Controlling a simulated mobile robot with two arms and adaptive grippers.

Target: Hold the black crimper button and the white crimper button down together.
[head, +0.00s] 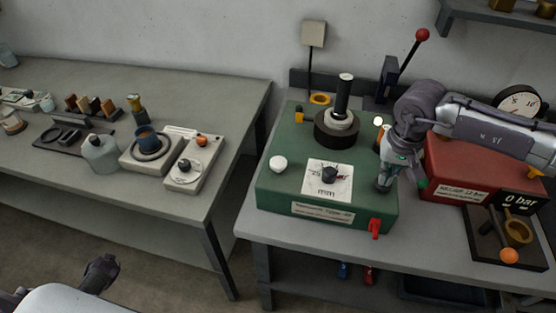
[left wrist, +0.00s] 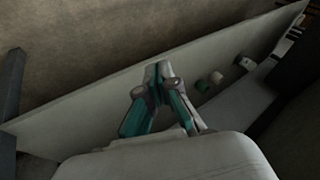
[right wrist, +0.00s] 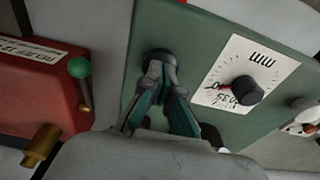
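The green crimper box (head: 285,190) stands on the right-hand bench. Its white button (head: 278,163) is a round knob on the left of the top face, with nothing on it; it also shows in the right wrist view (right wrist: 304,110). The black button (right wrist: 159,56) shows in the right wrist view, right at my right gripper's (right wrist: 160,70) fingertips; the gripper hides it in the head view. My right gripper (head: 384,187) is shut, pointing down. I cannot tell whether it presses the button. My left gripper (head: 100,268) is shut and empty, low at the left, far from the crimper.
A dial (head: 329,175) on a white card sits between the two buttons. A red switch (head: 375,228) is on the box's front. A red box (head: 455,165) stands to the right. The left bench (head: 215,185) carries several small items, with a gap between the benches.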

